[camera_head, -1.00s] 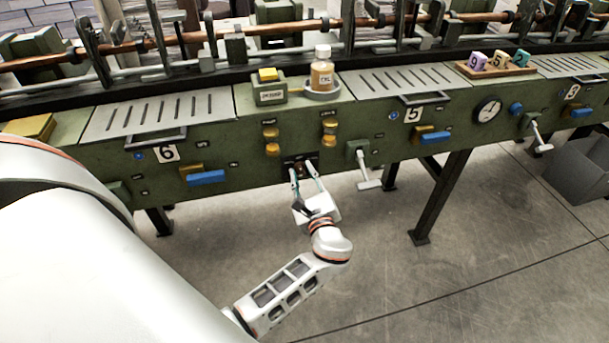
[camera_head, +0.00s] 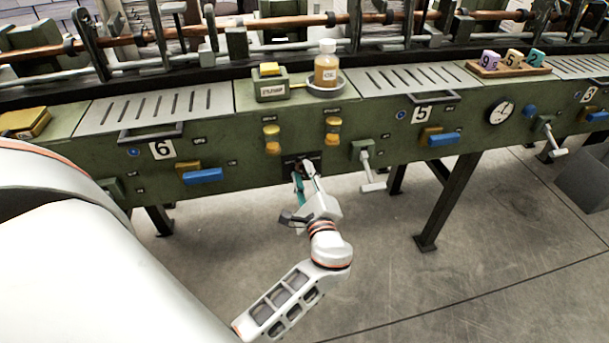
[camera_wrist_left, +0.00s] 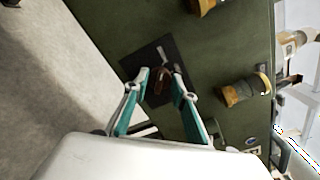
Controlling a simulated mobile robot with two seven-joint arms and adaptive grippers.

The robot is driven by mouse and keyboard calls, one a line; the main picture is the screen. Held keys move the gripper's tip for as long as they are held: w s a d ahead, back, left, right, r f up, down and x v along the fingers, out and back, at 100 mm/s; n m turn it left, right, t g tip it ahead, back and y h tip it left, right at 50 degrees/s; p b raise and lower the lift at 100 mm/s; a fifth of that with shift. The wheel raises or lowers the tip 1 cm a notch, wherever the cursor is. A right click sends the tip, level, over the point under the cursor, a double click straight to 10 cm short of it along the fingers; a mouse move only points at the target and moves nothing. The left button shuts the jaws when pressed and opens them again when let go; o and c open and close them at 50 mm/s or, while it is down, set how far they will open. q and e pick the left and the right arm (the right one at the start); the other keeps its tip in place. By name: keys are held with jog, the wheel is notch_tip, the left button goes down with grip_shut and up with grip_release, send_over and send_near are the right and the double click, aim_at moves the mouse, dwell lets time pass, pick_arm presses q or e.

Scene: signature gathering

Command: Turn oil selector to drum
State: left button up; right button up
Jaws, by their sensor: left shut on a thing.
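The oil selector is a small brown knob on a dark plate (camera_head: 289,161), low on the green machine front; its labels are too small to read. In the left wrist view the oil selector (camera_wrist_left: 161,80) lies between the fingertips, with a light grey bar beside it on the dark plate. My left gripper (camera_head: 304,172) reaches up to it from below and is shut on the knob, one finger on each side. The left gripper also shows in the left wrist view (camera_wrist_left: 161,77). The fingers partly hide the knob in the head view. My right gripper is not in view.
Brass-coloured knobs (camera_head: 272,139) sit just above the selector. A grey lever handle (camera_head: 368,170) sticks out to its right. A blue handle (camera_head: 203,175) is to its left. A bottle (camera_head: 326,68) stands on the ledge above. The floor below is open between the machine legs.

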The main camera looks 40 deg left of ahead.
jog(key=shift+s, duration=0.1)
pick_arm(q)
jog(key=o, duration=1)
jog(key=shift+o, duration=0.4)
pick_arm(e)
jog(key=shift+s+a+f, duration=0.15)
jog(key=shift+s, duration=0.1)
pick_arm(q)
jog(key=v, duration=0.7)
jog(key=shift+s+d, duration=0.15)
jog(key=shift+s, duration=0.05)
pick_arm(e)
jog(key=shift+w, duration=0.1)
pick_arm(q)
jog(key=shift+f, duration=0.15)
